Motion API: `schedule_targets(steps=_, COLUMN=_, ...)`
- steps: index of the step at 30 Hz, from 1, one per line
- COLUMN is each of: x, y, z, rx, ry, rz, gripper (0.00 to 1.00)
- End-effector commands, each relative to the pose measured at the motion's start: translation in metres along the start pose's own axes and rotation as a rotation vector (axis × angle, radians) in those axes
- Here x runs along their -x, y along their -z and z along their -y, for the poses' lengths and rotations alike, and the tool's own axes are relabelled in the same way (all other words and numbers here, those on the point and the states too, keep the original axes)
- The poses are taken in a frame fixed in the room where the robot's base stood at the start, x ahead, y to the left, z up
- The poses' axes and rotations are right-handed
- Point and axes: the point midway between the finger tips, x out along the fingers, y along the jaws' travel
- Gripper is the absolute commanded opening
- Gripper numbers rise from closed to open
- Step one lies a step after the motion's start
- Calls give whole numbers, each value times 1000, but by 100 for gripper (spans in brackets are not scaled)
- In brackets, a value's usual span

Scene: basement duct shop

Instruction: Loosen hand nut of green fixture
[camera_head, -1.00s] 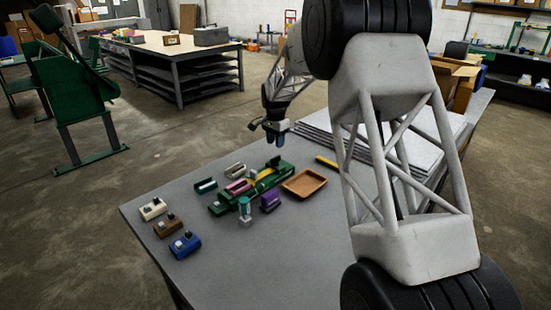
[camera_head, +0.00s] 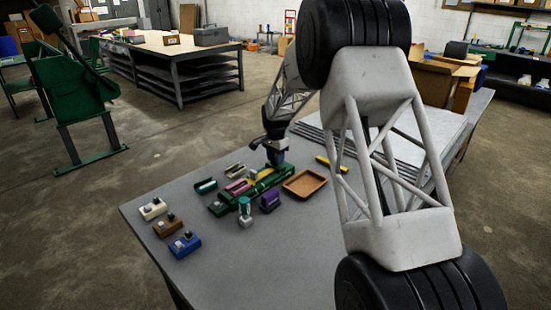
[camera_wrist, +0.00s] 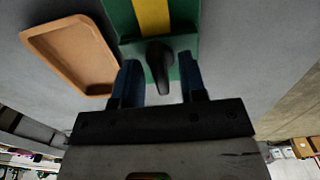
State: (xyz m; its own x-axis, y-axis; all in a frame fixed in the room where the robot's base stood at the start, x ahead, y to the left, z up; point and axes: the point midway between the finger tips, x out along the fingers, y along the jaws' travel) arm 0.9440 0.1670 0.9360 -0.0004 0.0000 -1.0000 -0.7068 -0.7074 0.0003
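The green fixture (camera_head: 222,208) lies on the grey table, with a pink piece and a yellow strip along it. Its yellow strip and green end also show in the wrist view (camera_wrist: 186,18). A dark hand nut with a lever-like shape (camera_wrist: 160,65) stands at that end of the fixture. My gripper (camera_wrist: 160,75) has its two blue fingers apart, one on each side of the hand nut, with a visible gap on both sides. In the head view my gripper (camera_head: 275,158) is low over the far end of the fixture and hides the nut.
A brown tray (camera_head: 304,184) lies close to the fixture's far end. A teal and grey part (camera_head: 245,212) and a purple block (camera_head: 269,202) stand in front. White, brown and blue blocks (camera_head: 185,244) line the left. Stacked sheets (camera_head: 420,150) are behind my arm.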

Motion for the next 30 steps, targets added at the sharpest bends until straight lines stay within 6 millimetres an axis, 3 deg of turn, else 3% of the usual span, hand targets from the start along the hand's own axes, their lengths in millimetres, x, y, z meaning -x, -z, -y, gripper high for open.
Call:
schedule_targets(steps=8, x=-1, y=0, z=0, rx=0, ry=0, rz=0, gripper=38)
schedule_targets(steps=16, x=-1, y=0, z=0, rx=0, ry=0, rz=0, gripper=0)
schedule_targets(steps=30, x=-1, y=0, z=0, rx=52, ry=1, rz=0, gripper=0)
